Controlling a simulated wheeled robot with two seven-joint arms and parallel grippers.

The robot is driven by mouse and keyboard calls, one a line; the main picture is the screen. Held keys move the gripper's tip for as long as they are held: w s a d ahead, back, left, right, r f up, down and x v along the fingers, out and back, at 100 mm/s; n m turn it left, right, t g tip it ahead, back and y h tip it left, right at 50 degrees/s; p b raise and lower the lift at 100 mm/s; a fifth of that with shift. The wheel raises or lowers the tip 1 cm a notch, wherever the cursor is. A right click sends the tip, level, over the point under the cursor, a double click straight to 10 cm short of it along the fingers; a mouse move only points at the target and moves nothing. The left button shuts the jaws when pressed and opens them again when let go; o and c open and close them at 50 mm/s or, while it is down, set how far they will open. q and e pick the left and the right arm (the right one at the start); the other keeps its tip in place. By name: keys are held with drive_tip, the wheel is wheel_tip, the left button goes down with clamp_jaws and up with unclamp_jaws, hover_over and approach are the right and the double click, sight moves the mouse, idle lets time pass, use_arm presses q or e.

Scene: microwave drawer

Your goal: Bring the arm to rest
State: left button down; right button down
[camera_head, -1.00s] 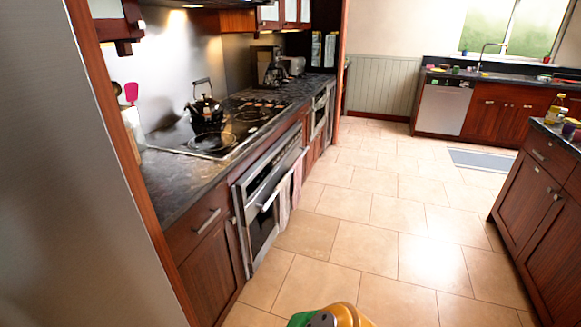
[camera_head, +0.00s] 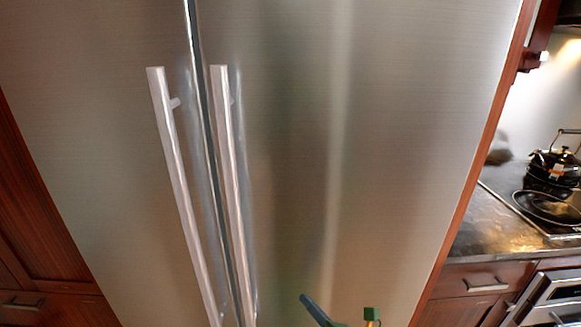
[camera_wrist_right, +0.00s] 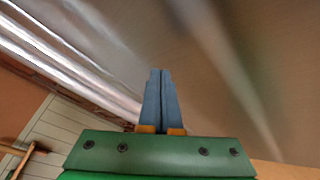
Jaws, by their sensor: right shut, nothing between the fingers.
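My right gripper (camera_head: 309,302) shows at the bottom edge of the head view, only its blue fingers and a bit of green body. In the right wrist view my right gripper (camera_wrist_right: 158,75) is shut, its two blue fingers together with nothing between them. The fingers stand in front of a blurred steel surface (camera_wrist_right: 235,100); I cannot tell how far off it is. My left gripper is in neither view.
A large steel fridge (camera_head: 400,130) fills most of the head view, with two long upright handles at the middle left. Both doors look shut. To the right are a dark counter (camera_head: 480,225), a cooktop with a black kettle (camera_head: 553,165) and an oven (camera_head: 550,300).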

drive_tip(key=s+d+f+m+g+h, duration=0.2)
drive_tip(key=s+d+f+m, duration=0.2)
drive_tip(key=f+m, duration=0.3)
drive_tip(key=s+d+f+m+g+h, duration=0.1)
drive_tip(key=s+d+f+m+h, duration=0.3)
drive_tip(key=f, duration=0.4)
drive_tip(key=s+d+f+m+g+h, duration=0.1)
drive_tip(key=s+d+f+m+g, duration=0.1)
drive_tip(key=s+d+f+m, duration=0.4)
drive_tip(key=s+f+m+g, duration=0.3)
drive_tip(key=s+f+m, duration=0.3)
drive_tip(key=s, duration=0.7)
drive_tip(key=s+f+m+g+h, duration=0.1)
drive_tip(key=s+f+m+g, duration=0.3)
drive_tip(key=s, duration=0.9)
wheel_tip(320, 180, down, 2)
drive_tip(key=d+m, duration=0.1)
drive_tip(key=m, duration=0.2)
drive_tip(key=shift+s+f+m+g, duration=0.15)
drive_tip(key=shift+s+m+g, duration=0.15)
drive_tip(key=shift+s+m, duration=0.1)
